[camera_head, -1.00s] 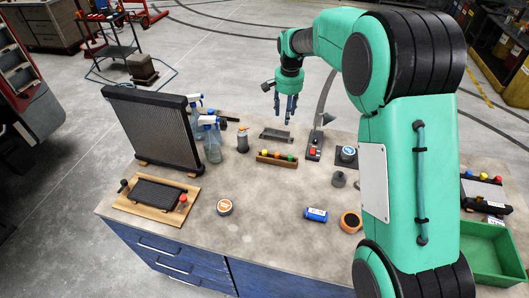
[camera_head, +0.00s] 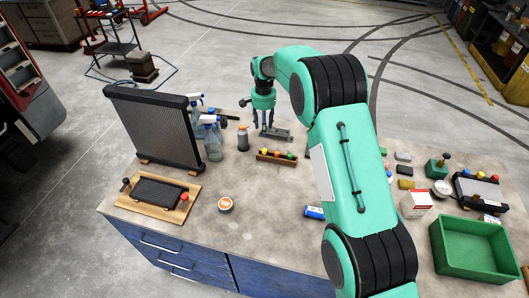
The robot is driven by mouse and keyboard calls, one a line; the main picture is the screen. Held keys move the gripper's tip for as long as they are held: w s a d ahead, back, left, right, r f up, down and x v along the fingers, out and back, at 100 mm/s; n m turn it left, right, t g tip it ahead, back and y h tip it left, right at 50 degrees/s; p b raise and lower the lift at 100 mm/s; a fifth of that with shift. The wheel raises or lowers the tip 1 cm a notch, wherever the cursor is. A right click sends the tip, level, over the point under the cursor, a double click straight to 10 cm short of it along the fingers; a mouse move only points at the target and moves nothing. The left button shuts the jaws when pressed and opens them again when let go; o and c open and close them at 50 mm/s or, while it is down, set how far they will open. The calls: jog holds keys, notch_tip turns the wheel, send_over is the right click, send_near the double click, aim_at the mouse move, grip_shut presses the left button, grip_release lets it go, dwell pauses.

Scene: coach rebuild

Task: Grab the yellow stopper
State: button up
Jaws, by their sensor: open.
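A wooden rack (camera_head: 262,158) on the workbench holds several small coloured stoppers in a row. The yellow stopper (camera_head: 264,152) sits near the left end of the row, beside an orange one (camera_head: 276,153). A green one sits further right. My gripper (camera_head: 263,126) points down with its fingers apart and empty. In the picture it shows just above and behind the left part of the rack, in front of a grey metal tray (camera_head: 276,135). Its height over the bench is hard to tell.
A dark bottle (camera_head: 243,138), spray bottles (camera_head: 212,142) and a radiator (camera_head: 152,125) stand left of the rack. A round orange tin (camera_head: 225,205) lies in front. A green bin (camera_head: 446,262) and a red-white box (camera_head: 416,203) are at right. My arm hides the bench right of the rack.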

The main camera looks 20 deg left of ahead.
send_over(265, 149)
jog(key=f, duration=0.8)
jog(key=shift+s+a+f, duration=0.15)
jog(key=shift+a+f, duration=0.1)
jog(key=shift+f, duration=0.15)
jog(key=shift+d+f+p, duration=0.2)
jog(key=shift+f+p, duration=0.4)
jog(key=shift+f, duration=1.85)
jog(key=c, duration=0.9)
